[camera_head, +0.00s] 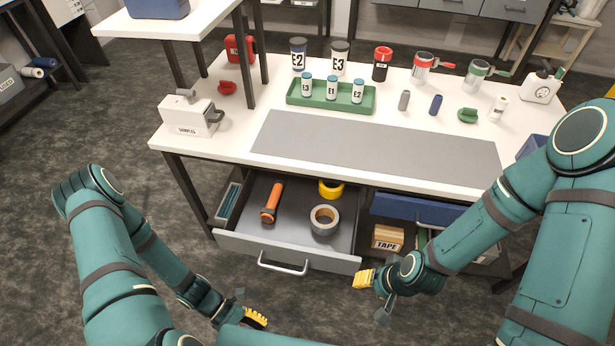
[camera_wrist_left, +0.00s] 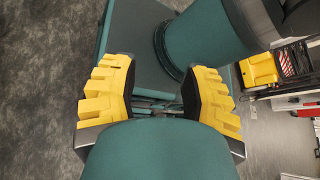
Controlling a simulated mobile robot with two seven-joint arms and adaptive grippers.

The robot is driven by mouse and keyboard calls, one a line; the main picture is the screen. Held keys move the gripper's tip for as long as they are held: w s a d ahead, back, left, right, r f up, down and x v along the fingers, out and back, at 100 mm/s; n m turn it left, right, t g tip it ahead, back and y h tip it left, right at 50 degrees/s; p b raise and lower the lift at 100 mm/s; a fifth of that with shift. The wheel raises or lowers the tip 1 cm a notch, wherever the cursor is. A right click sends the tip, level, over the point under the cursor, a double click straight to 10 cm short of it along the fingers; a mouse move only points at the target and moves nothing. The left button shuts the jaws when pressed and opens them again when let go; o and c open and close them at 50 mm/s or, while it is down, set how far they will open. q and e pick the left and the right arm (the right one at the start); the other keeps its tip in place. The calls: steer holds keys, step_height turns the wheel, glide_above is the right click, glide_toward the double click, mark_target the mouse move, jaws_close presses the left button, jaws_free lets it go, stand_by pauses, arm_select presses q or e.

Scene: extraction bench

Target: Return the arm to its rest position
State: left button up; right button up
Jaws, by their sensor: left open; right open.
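My right gripper (camera_head: 373,293) is in front of the bench, just right of the open drawer's front. It is open and I see nothing held in it. My left gripper (camera_head: 254,318) is low in front of the drawer, partly hidden behind my own arm parts. In the left wrist view its yellow fingers (camera_wrist_left: 160,95) stand wide apart, with only my own teal parts around and between them. Both arms are bent, with the elbows out to the sides.
The drawer (camera_head: 338,262) stands open, holding an orange-handled tool (camera_head: 271,203), yellow tape (camera_head: 331,188) and grey tape (camera_head: 324,220). Above it is the bench with a grey mat (camera_head: 375,145) and a green tray (camera_head: 363,103) of bottles. A TAPE box (camera_head: 388,238) sits below. Floor at left is clear.

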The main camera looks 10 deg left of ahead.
arm_select(q)
steer(key=w+d+r+m+t+y, duration=0.2)
steer(key=w+d+r+m+y, duration=0.1)
steer(key=w+m, duration=0.4)
steer(key=w+d+r+m+t+y, duration=0.3)
steer(key=w+r+m, duration=0.4)
steer(key=m, duration=0.4)
steer(key=shift+d+r+m+y, duration=0.3)
steer(key=shift+d+y, duration=0.15)
steer(key=shift+y, duration=0.55)
